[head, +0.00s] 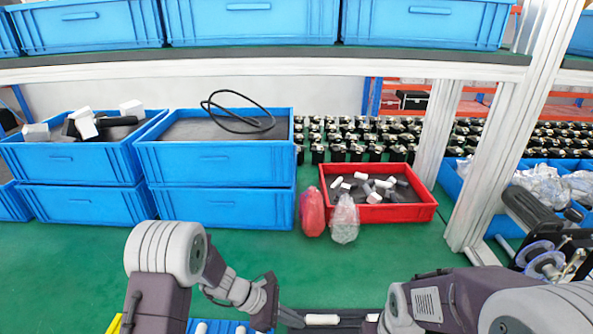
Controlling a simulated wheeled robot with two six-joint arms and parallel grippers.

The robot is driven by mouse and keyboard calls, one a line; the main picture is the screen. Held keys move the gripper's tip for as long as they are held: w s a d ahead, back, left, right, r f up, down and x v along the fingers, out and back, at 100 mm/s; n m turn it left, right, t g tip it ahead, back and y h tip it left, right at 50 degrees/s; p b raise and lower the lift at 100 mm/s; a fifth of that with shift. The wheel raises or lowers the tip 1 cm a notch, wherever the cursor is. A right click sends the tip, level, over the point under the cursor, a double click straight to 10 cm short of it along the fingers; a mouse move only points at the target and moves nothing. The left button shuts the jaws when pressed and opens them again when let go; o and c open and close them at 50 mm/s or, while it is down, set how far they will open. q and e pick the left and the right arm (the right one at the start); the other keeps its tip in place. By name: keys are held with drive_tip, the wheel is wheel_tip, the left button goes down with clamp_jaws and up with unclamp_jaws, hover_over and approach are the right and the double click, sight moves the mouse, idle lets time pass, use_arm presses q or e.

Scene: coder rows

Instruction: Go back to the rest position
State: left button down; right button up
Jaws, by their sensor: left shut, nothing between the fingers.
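My left gripper (291,318) is low in the middle of the head view, at the end of the grey left arm. Its dark fingers are together with nothing seen between them. It is over the near edge of the work area, next to a dark strip with a white cylindrical piece (322,320). My right arm fills the lower right corner, bent, and its gripper does not show.
A red crate (424,210) with white and grey parts stands on the green mat beside a red bag (312,212) and a clear bag (345,220). Blue crates (215,165) are stacked at the left. A white post (485,150) rises at the right. The mat's middle is clear.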

use_arm(q)
wheel_tip(320, 180, up, 7)
drive_tip(key=s+a+m+y, duration=0.1)
drive_tip(key=s+a+m, duration=0.2)
drive_tip(key=m, duration=0.1)
drive_tip(key=s+a+f+m+y, duration=0.1)
drive_tip(key=s+a+m+y, duration=0.6)
drive_tip(key=a+m, duration=0.6)
drive_tip(key=shift+s+a+m+t+y, duration=0.35)
drive_tip(key=shift+s+a, duration=0.3)
drive_tip(key=shift+s, duration=0.3)
drive_tip(key=shift+w+f, duration=0.1)
